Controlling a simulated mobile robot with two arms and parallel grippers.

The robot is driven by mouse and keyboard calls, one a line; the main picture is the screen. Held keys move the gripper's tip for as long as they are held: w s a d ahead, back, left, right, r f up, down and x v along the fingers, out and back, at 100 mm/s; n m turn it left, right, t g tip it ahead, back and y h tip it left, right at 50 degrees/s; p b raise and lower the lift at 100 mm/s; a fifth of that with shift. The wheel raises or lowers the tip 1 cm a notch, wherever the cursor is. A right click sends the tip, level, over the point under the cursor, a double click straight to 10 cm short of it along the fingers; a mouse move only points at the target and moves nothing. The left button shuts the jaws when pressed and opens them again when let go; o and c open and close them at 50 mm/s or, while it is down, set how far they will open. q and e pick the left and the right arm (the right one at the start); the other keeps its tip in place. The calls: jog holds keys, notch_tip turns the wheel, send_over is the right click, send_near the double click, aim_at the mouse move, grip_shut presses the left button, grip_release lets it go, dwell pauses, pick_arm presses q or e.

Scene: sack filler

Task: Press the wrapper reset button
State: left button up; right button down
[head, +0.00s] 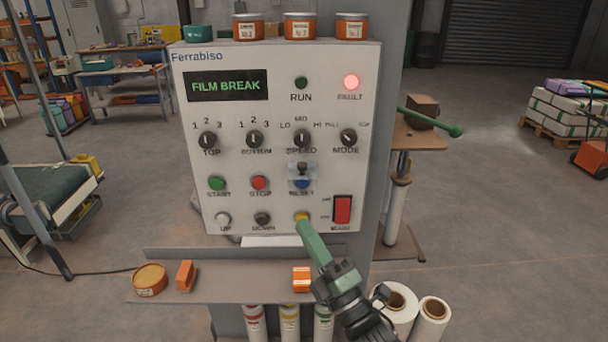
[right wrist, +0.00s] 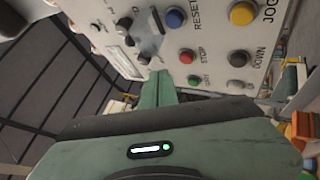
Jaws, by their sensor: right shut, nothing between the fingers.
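The control panel (head: 235,110) stands in front of me, its display reading FILM BREAK and its FAULT lamp (head: 351,82) lit red. The blue RESET button (head: 302,184) sits right of the red STOP button; it also shows in the right wrist view (right wrist: 174,17). A clear guard (head: 302,168) at the button appears raised above it, leaving the blue face visible. My right gripper (head: 304,229) is shut and empty, its green fingertips below RESET, overlapping the yellow JOG button (head: 302,217). I cannot tell whether they touch the panel. My left gripper is not in view.
A shelf (head: 225,288) under the panel holds an orange tin (head: 150,280) and orange blocks. Several tins stand on top of the panel. A red rocker switch (head: 342,209) is right of JOG. Film rolls (head: 397,305) stand at the lower right.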

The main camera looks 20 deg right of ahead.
aim_at(302, 182)
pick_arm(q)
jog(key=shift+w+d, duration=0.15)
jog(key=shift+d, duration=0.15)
pick_arm(e)
notch_tip(302, 182, up, 2)
jog(key=shift+s+r+n+y, duration=0.15)
jog(key=shift+r+n+y, duration=0.05)
jog(key=shift+n+y, duration=0.3)
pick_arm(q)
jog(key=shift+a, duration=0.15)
pick_arm(e)
jog(key=shift+a, duration=0.1)
